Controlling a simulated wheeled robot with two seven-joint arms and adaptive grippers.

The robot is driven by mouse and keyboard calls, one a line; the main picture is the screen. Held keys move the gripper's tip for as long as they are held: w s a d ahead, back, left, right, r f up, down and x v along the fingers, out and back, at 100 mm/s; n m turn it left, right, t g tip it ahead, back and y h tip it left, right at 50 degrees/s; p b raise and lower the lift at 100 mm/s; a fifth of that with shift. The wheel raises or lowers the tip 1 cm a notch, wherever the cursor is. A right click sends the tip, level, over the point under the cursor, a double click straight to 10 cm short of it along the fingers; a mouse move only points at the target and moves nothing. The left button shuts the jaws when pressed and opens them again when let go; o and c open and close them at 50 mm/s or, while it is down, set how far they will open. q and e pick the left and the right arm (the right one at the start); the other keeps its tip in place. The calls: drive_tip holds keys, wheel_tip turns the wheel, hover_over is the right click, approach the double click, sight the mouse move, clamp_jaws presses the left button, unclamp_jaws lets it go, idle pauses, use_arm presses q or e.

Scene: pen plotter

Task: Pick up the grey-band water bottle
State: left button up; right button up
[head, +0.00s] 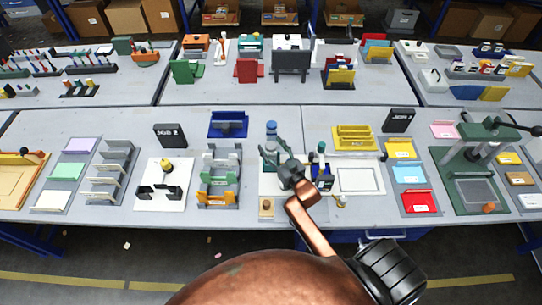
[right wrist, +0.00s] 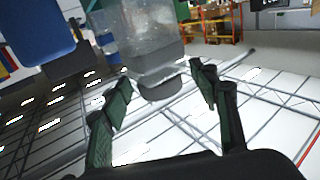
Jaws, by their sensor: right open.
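The grey-band water bottle (right wrist: 158,55) shows in the right wrist view as a clear, see-through body with a grey band near its lower end in the picture. It lies between the two green fingers of my right gripper (right wrist: 160,82), with a visible gap on each side. In the head view my right gripper (head: 277,152) is open at the back left of the white plotter board (head: 266,187). A blue-topped upright object (head: 271,128) stands just behind the fingers, its lower part partly hidden by them. My left gripper is not in view.
A dark blue and black piece (head: 320,165) stands right of the gripper; a large blue shape (right wrist: 38,30) also shows close by in the right wrist view. A yellow tray (head: 354,139), a blue tray (head: 228,124) and a grey-orange rack (head: 219,176) stand around.

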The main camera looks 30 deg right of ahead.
drive_tip(key=c, duration=1.1)
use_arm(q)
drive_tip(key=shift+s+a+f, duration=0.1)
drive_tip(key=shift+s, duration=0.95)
use_arm(e)
drive_tip(key=shift+o, duration=0.2)
drive_tip(key=shift+r, duration=0.1)
